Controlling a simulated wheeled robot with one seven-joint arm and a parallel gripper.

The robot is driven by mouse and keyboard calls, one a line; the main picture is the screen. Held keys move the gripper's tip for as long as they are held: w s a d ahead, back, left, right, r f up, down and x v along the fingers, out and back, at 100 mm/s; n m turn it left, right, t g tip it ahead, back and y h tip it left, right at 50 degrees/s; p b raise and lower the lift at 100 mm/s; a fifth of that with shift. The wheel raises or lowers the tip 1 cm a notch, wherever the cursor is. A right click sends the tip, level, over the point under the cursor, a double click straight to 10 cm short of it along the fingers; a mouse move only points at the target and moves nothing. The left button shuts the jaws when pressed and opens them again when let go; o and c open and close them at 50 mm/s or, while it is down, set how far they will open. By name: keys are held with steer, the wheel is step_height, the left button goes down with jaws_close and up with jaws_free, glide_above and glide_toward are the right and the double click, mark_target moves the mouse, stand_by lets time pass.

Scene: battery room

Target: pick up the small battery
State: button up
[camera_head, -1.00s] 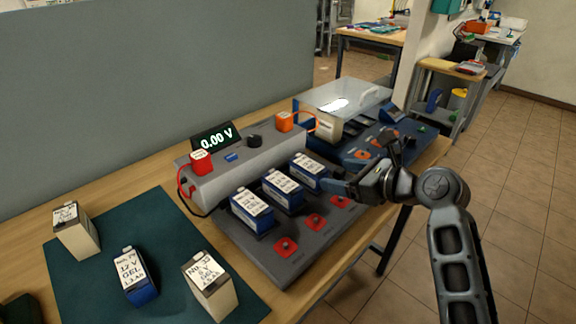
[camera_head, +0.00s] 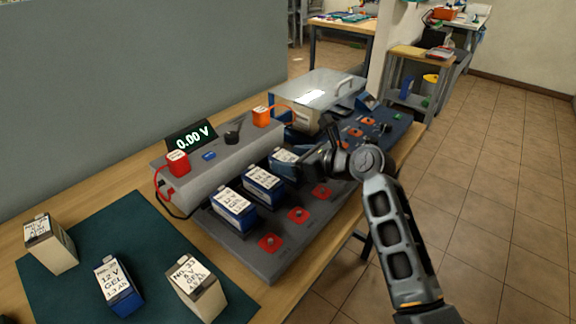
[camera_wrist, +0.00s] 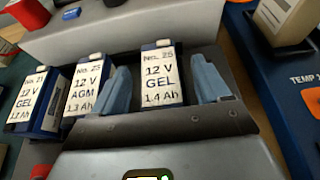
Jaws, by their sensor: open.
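Three blue batteries with white labels stand in a row on a dark grey tester base (camera_head: 247,258): a near one (camera_head: 233,210), a middle one (camera_head: 263,184) and a far one (camera_head: 284,157). My gripper (camera_head: 308,160) is at the far one, partly covering it in the head view. In the wrist view, my open gripper (camera_wrist: 160,80) has one finger on each side of this battery (camera_wrist: 161,75), labelled 12 V GEL 1.4 Ah. A gap shows at the right finger; the left finger is close beside it. Which battery is the small one is not clear.
A dark green mat (camera_head: 75,250) at the left holds a blue battery (camera_head: 118,288) and two beige ones (camera_head: 50,245). The grey meter housing (camera_head: 225,165) stands behind the row. A blue unit (camera_head: 385,125) with a clear-lidded box (camera_head: 315,92) lies beyond.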

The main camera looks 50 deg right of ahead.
steer(key=shift+r, duration=0.1)
jaws_close()
stand_by(0.5)
